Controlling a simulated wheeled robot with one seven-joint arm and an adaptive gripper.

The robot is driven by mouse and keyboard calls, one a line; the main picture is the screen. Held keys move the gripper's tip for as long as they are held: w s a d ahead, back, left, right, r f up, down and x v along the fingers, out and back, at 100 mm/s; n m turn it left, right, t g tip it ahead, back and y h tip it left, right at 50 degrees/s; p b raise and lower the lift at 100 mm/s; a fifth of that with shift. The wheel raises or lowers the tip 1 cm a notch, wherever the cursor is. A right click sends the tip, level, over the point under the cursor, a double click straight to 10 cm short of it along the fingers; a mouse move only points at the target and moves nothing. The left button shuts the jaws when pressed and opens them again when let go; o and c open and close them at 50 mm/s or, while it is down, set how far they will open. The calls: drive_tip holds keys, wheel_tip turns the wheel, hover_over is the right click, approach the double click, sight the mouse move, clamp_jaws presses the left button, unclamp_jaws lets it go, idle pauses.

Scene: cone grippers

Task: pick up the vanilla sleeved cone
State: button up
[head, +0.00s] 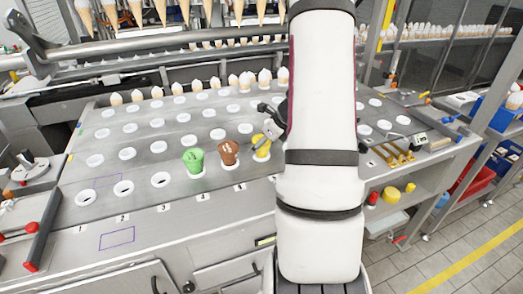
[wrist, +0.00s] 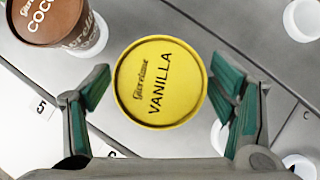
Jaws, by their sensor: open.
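The vanilla sleeved cone shows a round yellow lid marked VANILLA (wrist: 160,82) in the wrist view, seen from above between my fingers. In the head view the yellow cone (head: 262,147) stands in the front row of the plate, partly hidden by my gripper. My gripper (wrist: 168,100) is open, with one teal-padded finger on each side of the lid and gaps showing between pads and lid. In the head view my gripper (head: 268,135) is at the yellow cone, largely hidden behind my white arm.
A brown cocoa cone (head: 228,152) stands just left of the vanilla one, close to my left finger in the wrist view. A green cone (head: 194,161) stands further left. The steel plate (head: 140,170) has rows of holders, with several cones along its back row.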

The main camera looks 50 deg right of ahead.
drive_tip(key=c, duration=1.2)
drive_tip(key=shift+r, duration=0.15)
